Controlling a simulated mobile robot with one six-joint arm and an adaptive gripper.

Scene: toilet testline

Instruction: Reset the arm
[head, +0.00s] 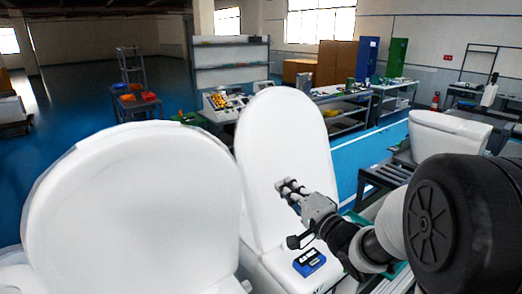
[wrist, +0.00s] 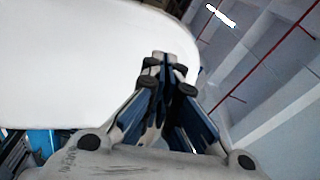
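My gripper (head: 287,187) is in front of the raised white toilet lid (head: 285,140) in the middle of the head view. Its fingers point left and slightly up, and my arm comes in from the right. In the wrist view my gripper (wrist: 165,62) has its fingertips drawn together with nothing seen between them. The same white lid (wrist: 80,60) fills the upper left there. I cannot tell whether the fingertips touch it.
A second raised white lid (head: 135,210) stands at the left. A blue box (head: 309,262) sits on the middle toilet below my gripper. Another white toilet (head: 448,135) stands at the right. Workbenches and shelves (head: 230,62) are farther back, with open blue floor (head: 70,110) at the back left.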

